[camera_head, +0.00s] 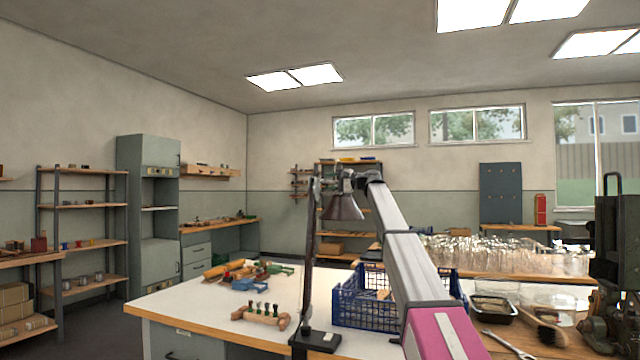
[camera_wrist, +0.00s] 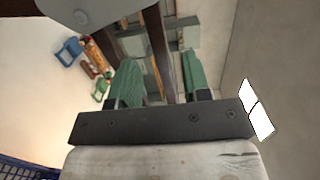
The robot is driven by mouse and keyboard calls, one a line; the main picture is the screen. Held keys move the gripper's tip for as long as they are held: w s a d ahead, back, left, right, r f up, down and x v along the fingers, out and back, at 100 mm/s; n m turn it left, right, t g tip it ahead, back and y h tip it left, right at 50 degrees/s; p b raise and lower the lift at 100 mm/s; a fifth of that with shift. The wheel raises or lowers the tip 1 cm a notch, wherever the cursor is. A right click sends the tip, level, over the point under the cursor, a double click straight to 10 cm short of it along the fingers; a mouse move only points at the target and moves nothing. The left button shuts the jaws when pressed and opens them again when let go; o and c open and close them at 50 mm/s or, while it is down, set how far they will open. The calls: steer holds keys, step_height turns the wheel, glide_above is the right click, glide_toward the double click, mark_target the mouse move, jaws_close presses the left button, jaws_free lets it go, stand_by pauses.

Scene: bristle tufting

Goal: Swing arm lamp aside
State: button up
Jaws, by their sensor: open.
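The arm lamp has a black base (camera_head: 318,341) on the white bench, a tall dark post (camera_head: 310,265) and a grey cone shade (camera_head: 343,207) hanging near its top. My gripper (camera_head: 345,182) is at the height of the lamp's top, by the shade; in the head view its fingers are too small to make out. In the wrist view my gripper (camera_wrist: 162,72) is open, with green-padded fingers apart. A dark lamp bar (camera_wrist: 158,45) shows in the gap between them; I cannot tell whether it touches either finger. Part of the grey shade (camera_wrist: 85,12) fills the top left.
A blue crate (camera_head: 365,312) stands right of the lamp base. A wooden brush block (camera_head: 262,316) and several coloured tools (camera_head: 245,271) lie left of it. A dark tray (camera_head: 492,308), a brush and a machine (camera_head: 612,290) are at the right. The bench's front left is clear.

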steer(key=shift+v, duration=2)
steer(key=shift+s, duration=0.1)
